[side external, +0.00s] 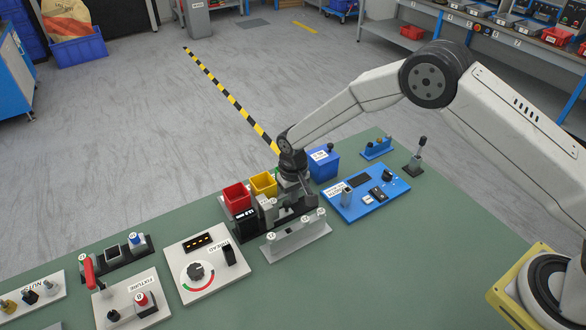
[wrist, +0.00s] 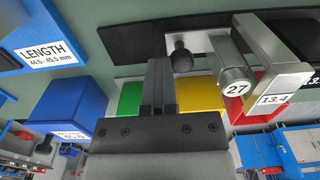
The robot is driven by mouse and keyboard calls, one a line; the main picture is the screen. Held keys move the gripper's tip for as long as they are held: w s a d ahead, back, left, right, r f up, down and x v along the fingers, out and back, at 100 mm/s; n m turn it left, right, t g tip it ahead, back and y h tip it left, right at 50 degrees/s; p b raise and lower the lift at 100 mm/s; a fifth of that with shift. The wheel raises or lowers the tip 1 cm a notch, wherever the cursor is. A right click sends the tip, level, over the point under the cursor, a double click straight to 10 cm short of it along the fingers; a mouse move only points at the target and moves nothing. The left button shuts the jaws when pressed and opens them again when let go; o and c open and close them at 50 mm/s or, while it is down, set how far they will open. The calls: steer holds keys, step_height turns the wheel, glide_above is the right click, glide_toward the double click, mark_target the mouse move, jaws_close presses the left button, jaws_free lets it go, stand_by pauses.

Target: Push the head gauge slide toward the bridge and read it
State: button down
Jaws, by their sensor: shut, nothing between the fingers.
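The head gauge (wrist: 130,36) is a long black base with a pale slide strip, a black knob (wrist: 182,56) on the strip and metal blocks to the right. A round metal piece (wrist: 236,82) marked 27 sits beside a metal block (wrist: 272,92) marked 13.4. In the side external view a grey block (side external: 268,208) and a black box with a small display (side external: 246,224) stand at the gauge's left end. My gripper (wrist: 159,68) is shut and empty, its fingertips just left of the knob. In the side external view my gripper (side external: 305,199) is low over the gauge, hiding the knob.
A red bin (side external: 237,197) and a yellow bin (side external: 263,183) stand behind the gauge; a green bin (wrist: 130,97) shows in the wrist view. A grey rack with several posts (side external: 297,243) stands in front. The blue LENGTH panel (side external: 393,186) and a blue box (side external: 325,164) are to the right.

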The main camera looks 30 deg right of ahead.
stand_by(0.3)
steer(key=shift+d, duration=0.5)
step_height(320, 180, up, 7)
stand_by(1.3)
stand_by(0.5)
steer(key=shift+d+r, duration=0.1)
